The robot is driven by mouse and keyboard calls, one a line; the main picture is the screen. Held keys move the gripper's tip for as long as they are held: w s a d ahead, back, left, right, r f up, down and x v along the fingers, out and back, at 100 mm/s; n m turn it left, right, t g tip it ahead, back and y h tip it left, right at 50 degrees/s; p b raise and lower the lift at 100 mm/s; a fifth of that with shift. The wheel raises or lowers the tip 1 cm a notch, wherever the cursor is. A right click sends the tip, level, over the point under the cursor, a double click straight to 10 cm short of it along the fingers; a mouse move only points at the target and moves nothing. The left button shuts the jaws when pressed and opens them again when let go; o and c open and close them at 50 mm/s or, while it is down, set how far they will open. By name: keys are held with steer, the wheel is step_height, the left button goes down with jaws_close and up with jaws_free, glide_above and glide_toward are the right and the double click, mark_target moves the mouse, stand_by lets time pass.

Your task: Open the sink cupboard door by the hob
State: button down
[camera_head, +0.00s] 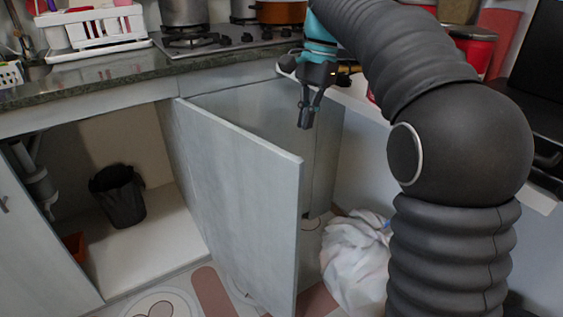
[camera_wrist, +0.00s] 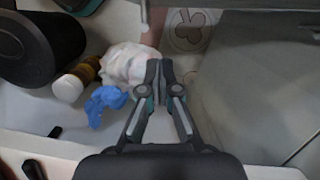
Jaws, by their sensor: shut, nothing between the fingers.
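The sink cupboard door (camera_head: 240,190) by the hob stands swung wide open, its pale grey panel jutting out toward me. The cupboard interior (camera_head: 130,235) shows to its left. My gripper (camera_head: 306,126) is shut and empty, pointing down on the right side of the door, near the cabinet front beneath the hob. In the head view it appears apart from the door. In the wrist view my gripper (camera_wrist: 160,64) has its fingertips together above the floor, and a grey panel (camera_wrist: 255,85) fills the right side. The door's handle is not visible.
A black bin (camera_head: 117,196) stands inside the cupboard. A white cloth or bag (camera_head: 356,262) lies on the floor right of the door. The hob (camera_head: 225,38) with pots and a white dish rack (camera_head: 95,30) are on the counter (camera_head: 110,70). A blue crumpled item (camera_wrist: 104,103) lies near the cloth.

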mark_target(281, 165)
steer(key=shift+g, duration=0.3)
steer(key=shift+s+a+f+b, duration=0.55)
steer(key=shift+a+f, duration=0.3)
steer(key=shift+f, duration=0.8)
steer(key=shift+s+a+f+b, duration=0.55)
steer(key=shift+a+f, duration=0.35)
steer(key=shift+f, duration=0.75)
steer(key=shift+s+a+f+b, duration=0.4)
steer(key=shift+s+a+f, duration=0.35)
steer(key=shift+f, duration=0.9)
steer(key=shift+a, duration=0.1)
